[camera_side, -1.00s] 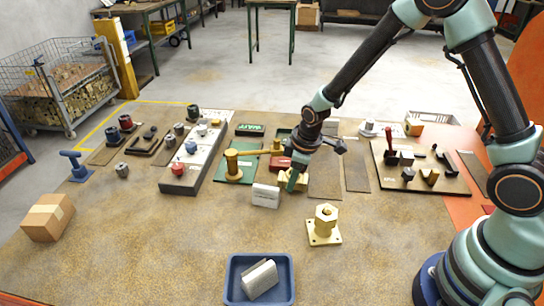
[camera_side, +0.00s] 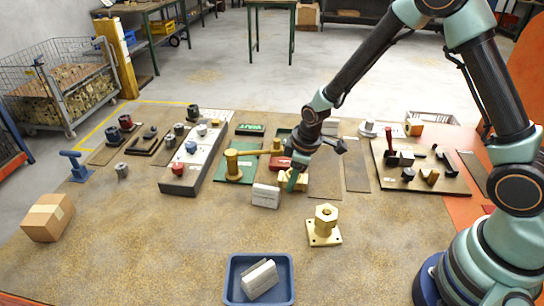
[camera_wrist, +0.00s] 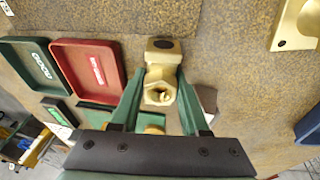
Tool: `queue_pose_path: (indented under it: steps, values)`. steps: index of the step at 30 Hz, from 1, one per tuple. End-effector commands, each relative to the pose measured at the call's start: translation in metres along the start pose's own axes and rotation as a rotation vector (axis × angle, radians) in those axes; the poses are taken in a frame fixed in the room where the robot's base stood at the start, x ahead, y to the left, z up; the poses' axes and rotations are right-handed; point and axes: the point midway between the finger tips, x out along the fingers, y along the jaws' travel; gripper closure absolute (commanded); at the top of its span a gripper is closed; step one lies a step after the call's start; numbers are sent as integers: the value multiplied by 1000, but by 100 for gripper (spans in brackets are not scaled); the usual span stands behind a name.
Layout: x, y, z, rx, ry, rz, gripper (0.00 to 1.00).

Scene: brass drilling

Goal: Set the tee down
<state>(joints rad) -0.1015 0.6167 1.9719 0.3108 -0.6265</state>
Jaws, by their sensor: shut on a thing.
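My gripper (camera_wrist: 157,98) is shut on the brass tee (camera_wrist: 163,62), which sits between its two green fingers in the wrist view. In the side view my gripper (camera_side: 292,181) is low over the middle of the bench, and the tee (camera_side: 299,184) shows partly behind a finger. I cannot tell whether the tee touches the bench. The red tray (camera_wrist: 90,66) and the green tray marked GOOD (camera_wrist: 38,66) lie beside it, to the left in the wrist view. The fingers hide part of the tee.
A white block (camera_side: 265,196) stands just left of the tee. A brass flanged fixture (camera_side: 325,226) stands in front, to the right. A brass post (camera_side: 232,165) is on a green mat. A blue tray (camera_side: 232,292) holds a pale block.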

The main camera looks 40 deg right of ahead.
Motion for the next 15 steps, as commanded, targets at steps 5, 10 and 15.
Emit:
queue_pose_path:
  steps: [5,10,15]
  values:
    - [-4,1,-1,0,1,0,100]
    - [-18,4,-5,0,3,3,100]
    - [-43,7,-10,0,6,4,100]
